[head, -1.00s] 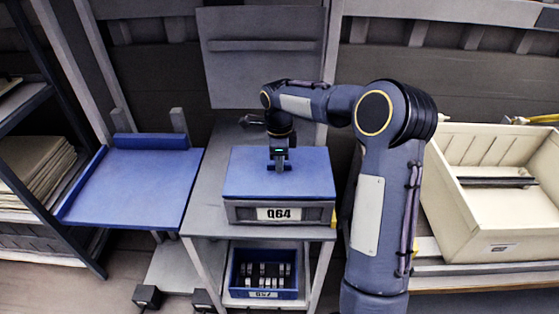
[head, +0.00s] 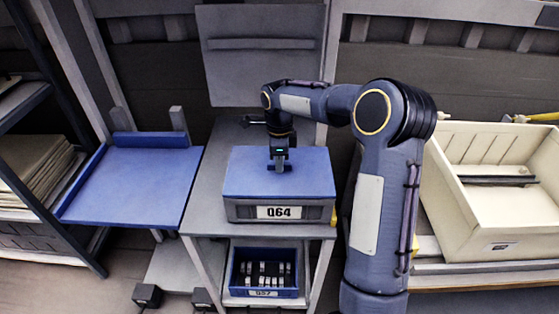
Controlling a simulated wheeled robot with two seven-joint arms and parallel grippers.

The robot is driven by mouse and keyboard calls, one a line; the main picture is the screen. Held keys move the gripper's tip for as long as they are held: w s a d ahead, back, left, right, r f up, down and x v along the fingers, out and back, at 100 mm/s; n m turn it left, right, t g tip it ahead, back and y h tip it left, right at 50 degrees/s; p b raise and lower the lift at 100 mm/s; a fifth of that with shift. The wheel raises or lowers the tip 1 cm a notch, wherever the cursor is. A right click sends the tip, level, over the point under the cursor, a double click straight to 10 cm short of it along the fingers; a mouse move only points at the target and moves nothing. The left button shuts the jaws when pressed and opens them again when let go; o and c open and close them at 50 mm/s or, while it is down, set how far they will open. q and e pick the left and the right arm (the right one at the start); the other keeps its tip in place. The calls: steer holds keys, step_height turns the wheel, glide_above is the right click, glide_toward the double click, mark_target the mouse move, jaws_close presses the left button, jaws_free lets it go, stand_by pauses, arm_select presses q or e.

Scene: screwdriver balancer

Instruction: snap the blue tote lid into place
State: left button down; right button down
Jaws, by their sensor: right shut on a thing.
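The blue lid (head: 300,184) lies flat on top of the grey tote (head: 240,213), which has a label reading Q64. The tote stands on the grey stand's top. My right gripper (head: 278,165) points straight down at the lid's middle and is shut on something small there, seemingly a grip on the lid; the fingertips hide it. I cannot tell from here whether the lid's edges are snapped in. My left gripper is not in view.
A blue tray-like surface (head: 135,187) is at the left, beside a shelf with stacked sheets (head: 35,170). A blue bin (head: 240,275) with several parts sits on the lower shelf. A cream crate (head: 490,225) holding a dark bar is at the right.

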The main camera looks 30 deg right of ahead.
steer(key=shift+f, duration=0.3)
stand_by(0.5)
steer(key=c, duration=1.3)
jaws_free()
step_height(320, 180, up, 7)
steer(key=shift+r, duration=0.5)
